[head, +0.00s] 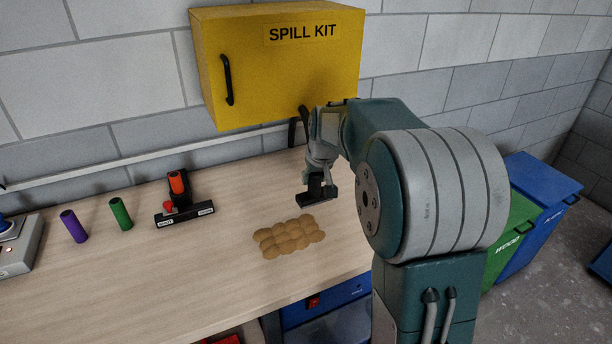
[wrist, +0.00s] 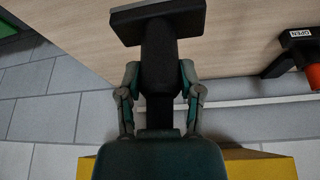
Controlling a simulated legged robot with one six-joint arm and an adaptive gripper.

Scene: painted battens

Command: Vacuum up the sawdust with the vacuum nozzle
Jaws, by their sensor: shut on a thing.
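The sawdust (head: 289,237) lies as a low tan, lumpy heap on the light wooden bench in the head view. My gripper (head: 320,160) is shut on the black vacuum nozzle (head: 317,192), whose wide flat head points down. The nozzle appears a little above the bench, behind and slightly right of the sawdust, apart from it. In the wrist view my gripper's fingers (wrist: 160,85) are on both sides of the nozzle's neck, and the nozzle's wide head (wrist: 157,20) is at the top. The sawdust does not show in the wrist view.
A yellow spill kit cabinet (head: 260,75) hangs on the wall behind my arm. A black labelled fixture with an orange cylinder (head: 178,183), green (head: 121,213) and purple (head: 73,226) cylinders stand left. The bench in front of the sawdust is clear. Bins (head: 540,205) stand right.

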